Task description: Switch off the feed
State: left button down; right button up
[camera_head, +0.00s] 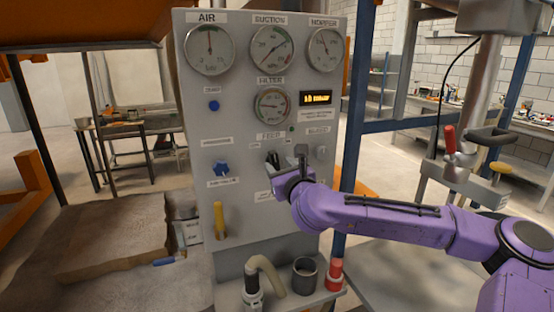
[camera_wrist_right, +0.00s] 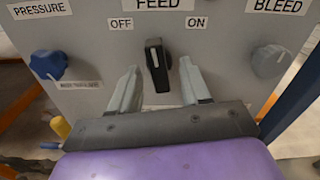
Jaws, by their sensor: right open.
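The feed switch is a black knob (camera_wrist_right: 157,66) with a white line, below the FEED label (camera_wrist_right: 157,4) and between the OFF label (camera_wrist_right: 121,26) and the ON label (camera_wrist_right: 196,22). It stands close to upright. My right gripper (camera_wrist_right: 160,72) is open, with one finger on each side of the knob in the right wrist view. I cannot tell whether either finger touches it. In the head view my right gripper (camera_head: 288,162) is at the grey panel (camera_head: 240,190) and partly hides the feed area. My left gripper is not in view.
A blue pressure knob (camera_wrist_right: 48,65) is left of the switch and a grey bleed knob (camera_wrist_right: 268,61) is right. Gauges fill the panel's top. A yellow handle (camera_head: 220,220), a bent hose (camera_head: 264,272), a dark cup (camera_head: 305,275) and a red cylinder (camera_head: 335,274) are lower down.

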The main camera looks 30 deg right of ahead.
jog(key=shift+w, duration=0.65)
grip_shut()
jog(key=shift+f+n+b, duration=0.15)
jog(key=shift+n+b, duration=0.45)
jog(key=shift+n, duration=0.4)
jog(key=n, duration=0.3)
jog(key=shift+a+b, duration=0.1)
jog(key=shift+b, duration=0.25)
grip_release()
